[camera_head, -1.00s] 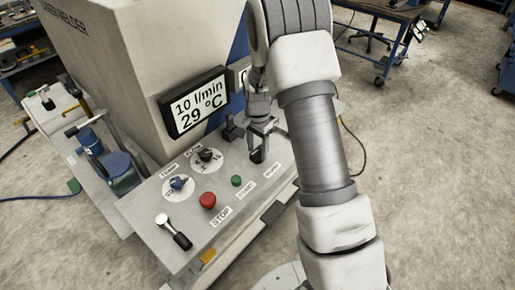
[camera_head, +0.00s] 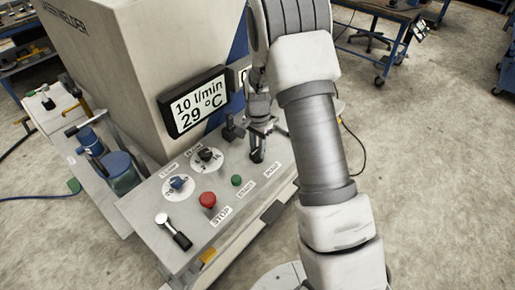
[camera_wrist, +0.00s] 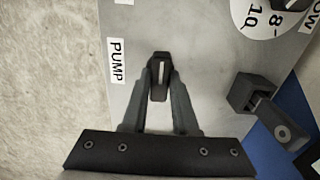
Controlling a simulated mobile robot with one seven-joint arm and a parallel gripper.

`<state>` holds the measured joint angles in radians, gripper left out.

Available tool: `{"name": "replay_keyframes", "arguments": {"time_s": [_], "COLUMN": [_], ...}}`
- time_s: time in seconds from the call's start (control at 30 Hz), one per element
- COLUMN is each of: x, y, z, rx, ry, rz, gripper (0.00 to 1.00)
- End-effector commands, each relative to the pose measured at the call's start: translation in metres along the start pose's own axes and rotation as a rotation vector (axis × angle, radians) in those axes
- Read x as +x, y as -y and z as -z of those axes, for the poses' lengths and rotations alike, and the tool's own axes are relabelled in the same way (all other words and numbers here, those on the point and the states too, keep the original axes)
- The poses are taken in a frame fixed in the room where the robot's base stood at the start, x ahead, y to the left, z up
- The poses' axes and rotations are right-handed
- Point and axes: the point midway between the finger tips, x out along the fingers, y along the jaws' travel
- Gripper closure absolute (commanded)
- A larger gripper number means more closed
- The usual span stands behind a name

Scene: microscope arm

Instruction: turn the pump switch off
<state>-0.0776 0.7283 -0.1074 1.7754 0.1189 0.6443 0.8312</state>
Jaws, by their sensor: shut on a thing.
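The pump switch (camera_wrist: 158,76) is a small dark knob with a white line on its top, on the grey control panel (camera_wrist: 195,50). Its PUMP label (camera_wrist: 117,60) is beside it in the wrist view. My gripper (camera_wrist: 158,84) has one finger on each side of the knob and is shut on it. In the wrist view the white line runs up and down the picture, in line with the fingers. In the head view my gripper (camera_head: 260,138) is over the right end of the panel, and its fingers partly hide the switch.
A red stop button (camera_head: 208,200), a green start button (camera_head: 236,181), a blue knob (camera_head: 178,184) and a black flow knob (camera_head: 206,154) sit nearby. A dark block (camera_wrist: 256,92) stands close to my fingers. The display (camera_head: 194,102) reads 10 l/min and 29 °C.

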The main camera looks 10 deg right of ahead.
Motion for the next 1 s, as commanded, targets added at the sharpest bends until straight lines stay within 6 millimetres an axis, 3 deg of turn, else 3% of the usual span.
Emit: {"name": "replay_keyframes", "arguments": {"time_s": [0.37,1.0], "x": [0.0013,0.0005], "y": [0.0002,0.0004], "z": [0.0008,0.0007], "rx": [-0.195,-0.799], "ry": [-0.001,-0.002], "rz": [0.002,0.002], "gripper": [1.0,1.0]}}
